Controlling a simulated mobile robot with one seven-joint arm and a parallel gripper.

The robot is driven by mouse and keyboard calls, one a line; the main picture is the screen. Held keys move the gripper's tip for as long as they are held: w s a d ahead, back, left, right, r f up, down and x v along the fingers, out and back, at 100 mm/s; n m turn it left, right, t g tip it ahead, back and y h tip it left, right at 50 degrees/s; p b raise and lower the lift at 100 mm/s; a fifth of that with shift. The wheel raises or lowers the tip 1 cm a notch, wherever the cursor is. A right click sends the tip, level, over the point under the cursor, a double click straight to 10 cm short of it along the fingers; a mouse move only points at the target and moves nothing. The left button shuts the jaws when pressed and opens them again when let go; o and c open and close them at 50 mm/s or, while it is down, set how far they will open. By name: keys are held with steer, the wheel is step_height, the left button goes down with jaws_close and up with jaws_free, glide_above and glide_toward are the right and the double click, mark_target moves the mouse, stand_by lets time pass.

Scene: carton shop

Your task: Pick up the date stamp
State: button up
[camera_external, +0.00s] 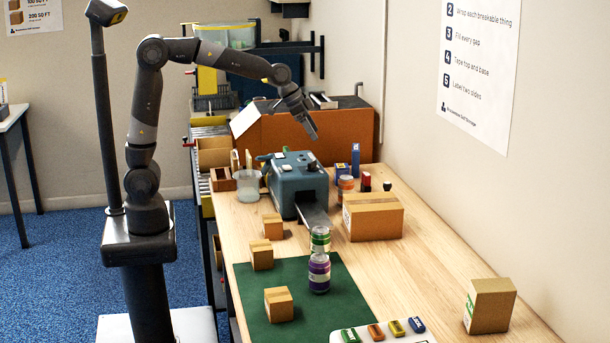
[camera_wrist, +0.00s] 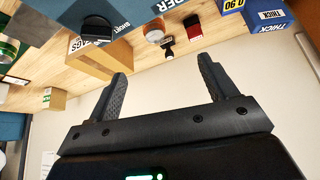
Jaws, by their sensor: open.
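What looks like the date stamp (camera_external: 387,186) stands on the wooden bench behind the brown carton, only its dark top showing in the external view. In the wrist view it seems to be the small black-handled item with a pale metal part (camera_wrist: 168,44), ahead of the space between my fingers. A red block with a black end (camera_external: 366,182) stands beside it, also in the wrist view (camera_wrist: 194,27). My gripper (camera_external: 312,133) is open and empty, above the bench and clear of these things. The fingers show in the wrist view (camera_wrist: 162,68).
The brown carton (camera_external: 373,222) stands close in front. Blue boxes (camera_external: 355,160) and an orange-banded jar (camera_external: 346,184) stand to the left. The blue-grey tape machine (camera_external: 290,180) is nearer my arm.

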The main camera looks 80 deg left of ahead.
steer(key=shift+m+h, duration=0.4)
steer(key=shift+m, duration=0.4)
steer(key=w+d+f, duration=0.1)
steer(key=w+f, duration=0.4)
steer(key=w, duration=0.2)
steer(key=w+d+f, duration=0.2)
steer(key=w+f, duration=0.4)
steer(key=w, duration=0.1)
steer(key=w+d+f, duration=0.2)
steer(key=w+f, duration=0.3)
steer(key=w, duration=0.2)
steer(key=shift+d+f, duration=0.15)
steer(key=shift+f, duration=0.25)
steer(key=shift+x, duration=3.05)
steer(key=shift+c, duration=0.4)
steer(key=c, duration=1)
